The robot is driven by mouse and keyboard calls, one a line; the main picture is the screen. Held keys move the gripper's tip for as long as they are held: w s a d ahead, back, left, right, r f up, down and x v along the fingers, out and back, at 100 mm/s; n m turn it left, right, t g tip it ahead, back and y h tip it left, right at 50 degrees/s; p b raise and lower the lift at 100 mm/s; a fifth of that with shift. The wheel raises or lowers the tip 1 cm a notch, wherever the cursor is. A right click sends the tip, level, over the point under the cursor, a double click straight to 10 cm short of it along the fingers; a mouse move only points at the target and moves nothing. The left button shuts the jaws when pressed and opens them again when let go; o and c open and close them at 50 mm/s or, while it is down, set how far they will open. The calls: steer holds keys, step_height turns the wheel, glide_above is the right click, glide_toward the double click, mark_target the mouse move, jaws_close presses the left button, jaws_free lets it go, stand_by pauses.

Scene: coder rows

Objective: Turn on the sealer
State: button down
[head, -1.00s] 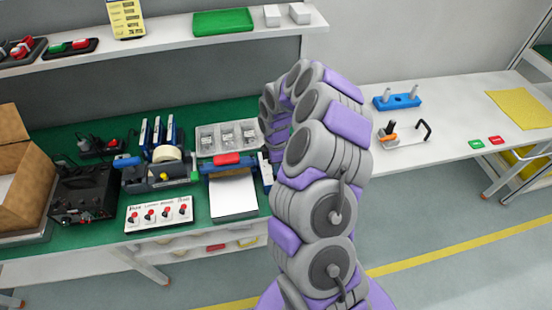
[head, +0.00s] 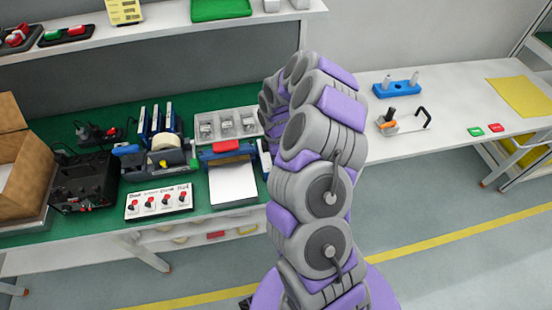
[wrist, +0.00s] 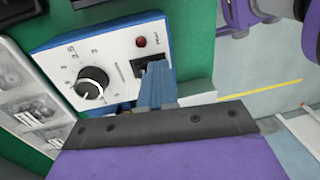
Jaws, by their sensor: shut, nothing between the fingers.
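The sealer (head: 228,150), blue with a red handle bar and a white sheet in front, stands on the green mat. The wrist view shows a white control panel with a blue edge (wrist: 110,55), which appears to be the sealer's. It has a black dial knob (wrist: 91,82) with numbers, a dark red lamp (wrist: 141,41) and a black switch (wrist: 143,68). My gripper (wrist: 157,70) is shut and empty, its fingertips at the switch and covering part of it. I cannot tell if they touch or press it. In the head view my arm hides the gripper.
Left of the sealer are a tape dispenser (head: 165,160), a panel with several red-knobbed switches (head: 158,201) and a black device (head: 82,182). A tray of small parts (head: 227,124) is behind the sealer. The right table (head: 450,98) has free room.

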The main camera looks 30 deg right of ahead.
steer(key=shift+f, duration=0.15)
steer(key=shift+w+d, duration=0.2)
steer(key=shift+w, duration=0.55)
steer(key=shift+r, duration=0.2)
